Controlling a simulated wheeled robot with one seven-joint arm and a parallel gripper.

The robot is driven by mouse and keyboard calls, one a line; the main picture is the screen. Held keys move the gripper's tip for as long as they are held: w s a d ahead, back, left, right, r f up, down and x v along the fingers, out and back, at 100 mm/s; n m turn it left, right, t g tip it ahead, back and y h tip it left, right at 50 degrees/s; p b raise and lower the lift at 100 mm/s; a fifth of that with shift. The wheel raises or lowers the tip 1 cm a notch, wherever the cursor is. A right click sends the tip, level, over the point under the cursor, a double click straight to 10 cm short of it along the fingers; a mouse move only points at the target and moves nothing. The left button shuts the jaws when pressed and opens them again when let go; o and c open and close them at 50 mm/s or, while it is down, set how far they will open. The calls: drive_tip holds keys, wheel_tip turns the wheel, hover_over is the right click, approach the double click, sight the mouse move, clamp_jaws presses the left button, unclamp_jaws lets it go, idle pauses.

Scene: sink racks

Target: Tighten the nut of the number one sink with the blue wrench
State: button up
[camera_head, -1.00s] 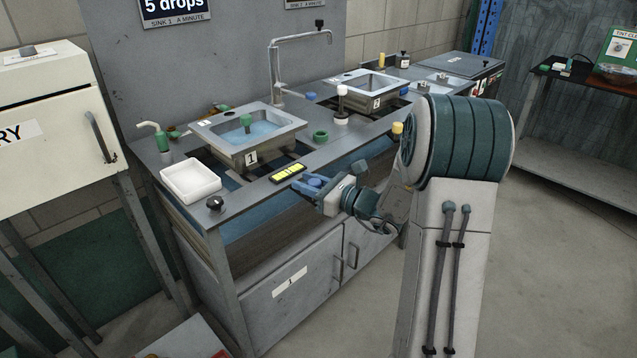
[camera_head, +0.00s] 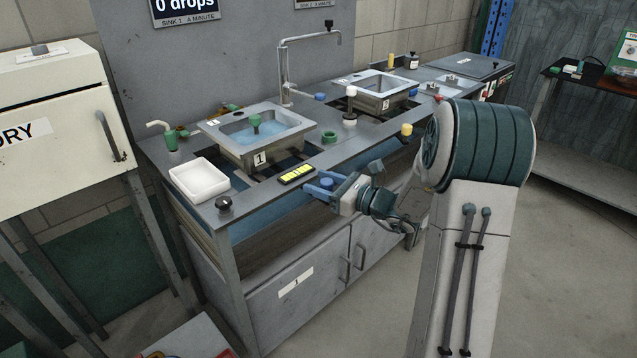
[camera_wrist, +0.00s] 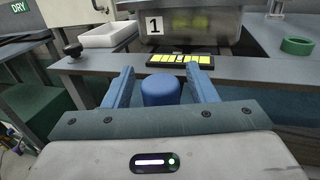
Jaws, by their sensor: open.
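The number one sink (camera_head: 240,151) is a steel basin of bluish water, set in the bench and labelled 1. Its label also shows in the wrist view (camera_wrist: 155,25). My gripper (camera_head: 313,184) is at the bench's front edge, in front of this sink. In the wrist view its two blue fingers (camera_wrist: 159,70) are apart. A round blue knob (camera_wrist: 160,90) stands between them, with gaps on both sides; it also shows in the head view (camera_head: 326,183). I cannot tell whether it is the wrench's handle. The nut under the sink is not clearly visible.
A yellow-lit bar display (camera_head: 297,174) lies on the bench edge just beyond my fingers. A white tray (camera_head: 190,182), black knob (camera_head: 224,203) and green ring (camera_head: 329,137) are nearby. A wall sign (camera_head: 184,8) reads 0 drops. The number two sink (camera_head: 366,99) is farther right.

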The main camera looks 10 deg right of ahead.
drive_tip(key=v, duration=1.3)
drive_tip(key=shift+s, duration=0.2)
drive_tip(key=s+a+r+n+g+h+p, duration=0.2)
drive_tip(key=s+a+n+g+p, duration=0.1)
drive_tip(key=s+a+n+g, duration=0.35)
drive_tip(key=s+a+r+n+g+h+p, duration=0.25)
drive_tip(key=s+a+n+g, duration=0.25)
drive_tip(key=s+a+n, duration=0.3)
drive_tip(key=s+d+r+n+t+h+p, duration=0.2)
drive_tip(key=s+d+r+n+h+p, duration=0.3)
drive_tip(key=n+h, duration=0.3)
drive_tip(key=shift+s+r+n+h+p, duration=0.4)
drive_tip(key=shift+s+r+n, duration=0.5)
drive_tip(key=shift+n, duration=1.05)
